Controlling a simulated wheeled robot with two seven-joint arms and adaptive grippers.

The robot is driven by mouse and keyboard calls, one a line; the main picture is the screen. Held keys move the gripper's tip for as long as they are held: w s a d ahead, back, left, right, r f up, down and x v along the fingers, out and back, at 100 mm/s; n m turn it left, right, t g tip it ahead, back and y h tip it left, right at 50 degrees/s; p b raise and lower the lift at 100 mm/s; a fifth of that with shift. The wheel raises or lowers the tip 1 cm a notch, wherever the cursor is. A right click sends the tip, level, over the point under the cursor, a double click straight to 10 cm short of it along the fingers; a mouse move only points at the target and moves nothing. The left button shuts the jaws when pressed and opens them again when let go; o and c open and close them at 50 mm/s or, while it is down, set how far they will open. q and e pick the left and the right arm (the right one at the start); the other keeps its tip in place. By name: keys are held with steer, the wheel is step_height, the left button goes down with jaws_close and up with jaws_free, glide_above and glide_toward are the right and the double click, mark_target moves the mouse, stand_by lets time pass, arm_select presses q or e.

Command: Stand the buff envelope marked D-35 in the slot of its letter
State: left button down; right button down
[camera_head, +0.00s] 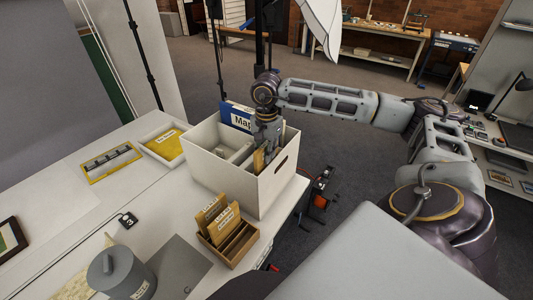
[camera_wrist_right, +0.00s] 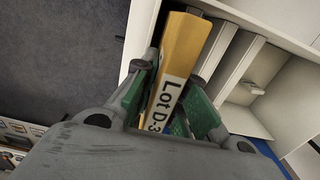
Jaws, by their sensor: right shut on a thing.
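My right gripper (camera_head: 264,143) reaches down into the white archival box (camera_head: 238,186), near its right wall. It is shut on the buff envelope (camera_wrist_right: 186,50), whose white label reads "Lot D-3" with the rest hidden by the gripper. The envelope also shows as a small tan strip below the gripper in the head view (camera_head: 259,160). A wooden slotted rack (camera_head: 236,255) stands on the table in front of the box. Tan cards with white labels (camera_head: 216,212) stand in its back; its front slots look empty. Its letters are too small to read. My left gripper is out of view.
A blue "Map" item (camera_head: 238,117) stands at the back of the box. A grey lidded canister (camera_head: 120,272) stands at the front left.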

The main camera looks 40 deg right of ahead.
steer(key=c, duration=1.5)
jaws_free()
steer(key=shift+o, duration=0.7)
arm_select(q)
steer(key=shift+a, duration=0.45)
arm_select(e)
steer(key=shift+r, duration=6)
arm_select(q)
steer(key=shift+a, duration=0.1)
